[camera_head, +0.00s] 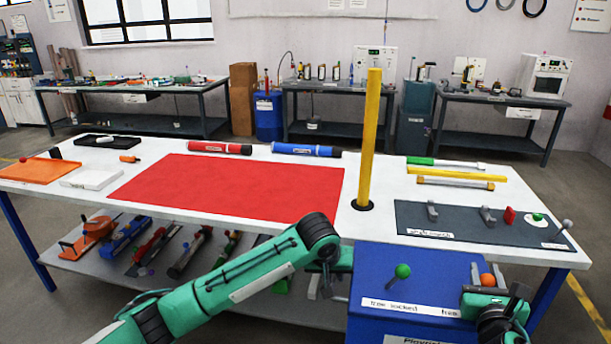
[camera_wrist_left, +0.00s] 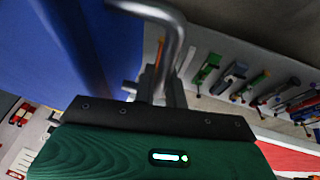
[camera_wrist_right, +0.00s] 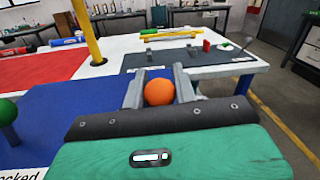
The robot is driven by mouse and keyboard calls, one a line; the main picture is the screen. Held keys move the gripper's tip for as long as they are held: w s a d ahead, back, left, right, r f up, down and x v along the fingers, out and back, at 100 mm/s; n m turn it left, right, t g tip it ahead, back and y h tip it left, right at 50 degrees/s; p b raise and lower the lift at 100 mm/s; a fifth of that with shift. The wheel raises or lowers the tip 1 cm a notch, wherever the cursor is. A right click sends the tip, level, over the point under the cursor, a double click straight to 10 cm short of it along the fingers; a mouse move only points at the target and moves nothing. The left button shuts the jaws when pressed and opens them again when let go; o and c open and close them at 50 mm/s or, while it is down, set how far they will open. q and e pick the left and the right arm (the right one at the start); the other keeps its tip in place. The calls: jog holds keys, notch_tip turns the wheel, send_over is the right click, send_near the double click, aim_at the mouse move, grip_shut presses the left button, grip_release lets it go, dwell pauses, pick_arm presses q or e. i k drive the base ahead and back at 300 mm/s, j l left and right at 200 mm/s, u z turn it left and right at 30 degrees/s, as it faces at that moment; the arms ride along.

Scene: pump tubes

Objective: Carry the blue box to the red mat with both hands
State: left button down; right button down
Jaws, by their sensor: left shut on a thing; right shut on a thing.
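The blue box (camera_head: 420,262) is at the near right of the white table, in front of its edge; its underside is out of view. On it are a green ball on a stick (camera_head: 402,271) and an orange ball (camera_head: 487,280). The red mat (camera_head: 235,185) lies flat and empty on the table, left of and beyond the box. My left gripper (camera_head: 338,262) is at the box's left side, shut on a bent metal handle (camera_wrist_left: 178,40). My right gripper (camera_wrist_right: 158,88) is at the box's right side, its fingers either side of the orange ball and shut on it.
A yellow post (camera_head: 369,140) stands between the mat and a dark grey panel (camera_head: 470,228) with small fittings. Red (camera_head: 219,148) and blue (camera_head: 306,150) tubes lie behind the mat. An orange tray (camera_head: 38,171) and white tray (camera_head: 90,179) are at left. A lower shelf holds several tools.

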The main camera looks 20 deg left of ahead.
aim_at(232, 181)
jog(key=j, duration=1.8)
jog(key=k+j, duration=0.1)
jog(key=j, duration=1.7)
jog(key=i+j, duration=0.1)
jog(key=i, duration=0.15)
jog(key=i+j, duration=0.15)
jog(key=i, duration=1.1)
